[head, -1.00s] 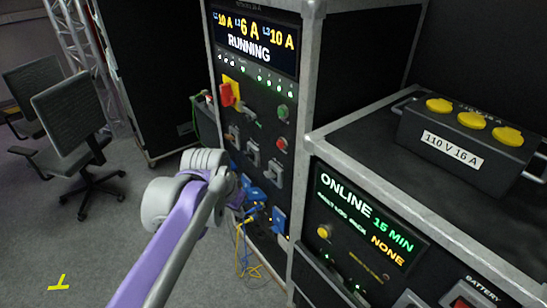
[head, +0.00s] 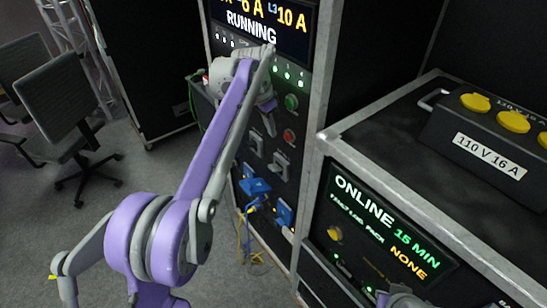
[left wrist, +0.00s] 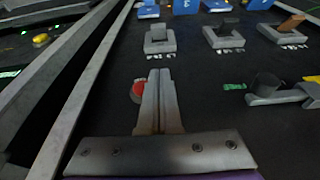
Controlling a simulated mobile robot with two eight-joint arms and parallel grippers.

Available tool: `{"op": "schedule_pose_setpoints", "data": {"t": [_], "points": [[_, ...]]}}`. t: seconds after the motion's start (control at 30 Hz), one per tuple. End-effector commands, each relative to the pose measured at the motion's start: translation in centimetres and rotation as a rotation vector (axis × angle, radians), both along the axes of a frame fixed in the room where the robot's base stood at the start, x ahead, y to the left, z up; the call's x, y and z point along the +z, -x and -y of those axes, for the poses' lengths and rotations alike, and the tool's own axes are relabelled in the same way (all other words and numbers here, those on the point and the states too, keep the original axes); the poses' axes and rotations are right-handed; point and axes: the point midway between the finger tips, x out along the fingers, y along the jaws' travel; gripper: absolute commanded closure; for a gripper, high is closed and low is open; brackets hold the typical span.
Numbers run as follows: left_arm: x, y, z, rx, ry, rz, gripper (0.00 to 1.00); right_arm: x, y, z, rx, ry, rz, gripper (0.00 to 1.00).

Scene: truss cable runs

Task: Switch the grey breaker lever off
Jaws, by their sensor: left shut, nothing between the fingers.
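A row of breakers with levers is on the rack panel. In the left wrist view, the grey breaker lever (left wrist: 158,34) is at top left of the row, straight ahead of the fingertips and clear of them. In the head view the grey breaker (head: 281,163) is below the red button, right of another breaker. My left gripper (left wrist: 160,75) is shut and empty, close to the panel beside the red button. In the head view the left gripper (head: 269,128) points down above the breakers. The lever's exact tilt is hard to tell. My right gripper is not recognisable.
Beside the grey breaker are a dark-levered breaker (left wrist: 224,35) and an orange-levered one (left wrist: 290,24). The red button (left wrist: 137,91) is close to the fingers. Blue sockets (head: 254,186) with cables are below. A frame post (head: 312,120) stands to the right.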

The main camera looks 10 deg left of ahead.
Motion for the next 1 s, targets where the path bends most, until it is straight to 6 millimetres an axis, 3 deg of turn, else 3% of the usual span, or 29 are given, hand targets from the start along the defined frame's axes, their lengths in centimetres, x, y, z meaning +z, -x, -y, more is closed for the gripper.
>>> {"op": "schedule_pose_setpoints", "data": {"t": [0.2, 0.33, 0.77, 1.0], "points": [[-0.2, 0.0, 0.0, 0.001, -0.001, 0.0, 1.0, 0.0, 0.0, 0.0, 0.0, 0.0, 0.0, 1.0], [-1.5, -0.3, 0.2, 0.001, 0.0, 0.0, 1.0, -0.2, 0.1, 0.0, 0.0, 0.0, -0.002, 1.0], [-9.9, -2.1, 1.7, 0.0, 0.0, 0.0, 1.0, -0.9, 0.4, 0.0, 0.0, 0.0, -0.008, 1.0], [-12.5, -0.7, 0.5, 0.003, 0.0, 0.0, 1.0, -1.1, 0.5, 0.0, 0.0, 0.0, -0.009, 1.0]]}}
